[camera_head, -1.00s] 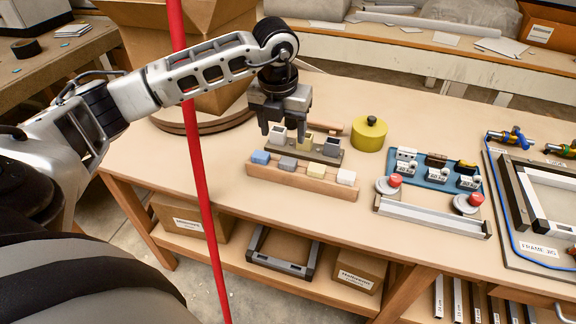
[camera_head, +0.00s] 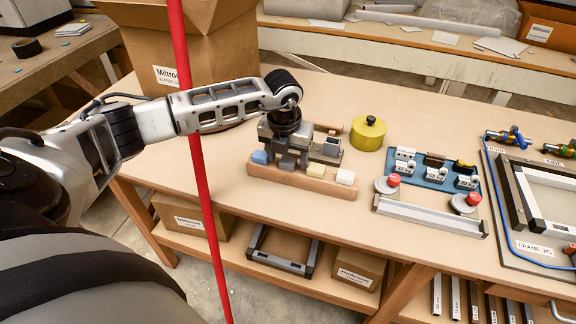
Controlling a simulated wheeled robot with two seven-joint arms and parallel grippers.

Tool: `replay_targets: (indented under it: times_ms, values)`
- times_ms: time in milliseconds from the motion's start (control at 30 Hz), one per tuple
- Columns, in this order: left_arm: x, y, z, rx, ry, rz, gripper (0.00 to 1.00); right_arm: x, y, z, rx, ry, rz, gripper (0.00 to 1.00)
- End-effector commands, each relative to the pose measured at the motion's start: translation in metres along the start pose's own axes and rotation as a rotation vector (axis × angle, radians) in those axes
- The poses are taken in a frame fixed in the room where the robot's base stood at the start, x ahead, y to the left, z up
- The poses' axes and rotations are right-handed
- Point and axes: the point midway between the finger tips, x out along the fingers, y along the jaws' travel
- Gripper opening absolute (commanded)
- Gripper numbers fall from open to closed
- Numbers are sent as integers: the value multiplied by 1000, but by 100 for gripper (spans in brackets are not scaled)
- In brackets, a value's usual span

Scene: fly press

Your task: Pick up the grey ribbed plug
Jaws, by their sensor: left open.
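The grey ribbed plug (camera_head: 287,163) sits in the long wooden rack (camera_head: 300,182) near the table's front edge, second from the left in a row with a blue, a yellow and a white plug. My left gripper (camera_head: 287,160) is low over the rack, pointing down, jaws open. Its fingers stand to either side of the grey plug, whose top they partly hide. I cannot tell whether they touch it. My right gripper is not in view.
Behind the rack stands a dark socket block (camera_head: 326,150), partly hidden by my gripper. A yellow lidded pot (camera_head: 368,134), a blue tray (camera_head: 436,174) of small parts and a metal bar with red knobs (camera_head: 430,216) stand to the right.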

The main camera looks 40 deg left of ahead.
Motion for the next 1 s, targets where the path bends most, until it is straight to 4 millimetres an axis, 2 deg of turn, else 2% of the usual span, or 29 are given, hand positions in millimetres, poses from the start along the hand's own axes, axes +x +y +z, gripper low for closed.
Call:
replay_targets:
  times_ms: [33, 167, 200, 467, 567, 1000]
  values:
    - [0, 0, 0, 0, 0, 0, 53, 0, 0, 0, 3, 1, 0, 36]
    - [0, 0, 0, 0, 0, 0, 17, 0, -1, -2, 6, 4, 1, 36]
    - [0, 0, 0, 0, 0, -1, 16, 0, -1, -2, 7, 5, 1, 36]
    - [-2, 0, 0, 0, -1, -1, 15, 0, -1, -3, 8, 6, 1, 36]
    - [-9, -1, 2, 0, -3, -3, 15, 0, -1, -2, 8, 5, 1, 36]
    - [-88, -1, 14, 5, -4, -3, 15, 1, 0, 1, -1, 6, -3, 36]
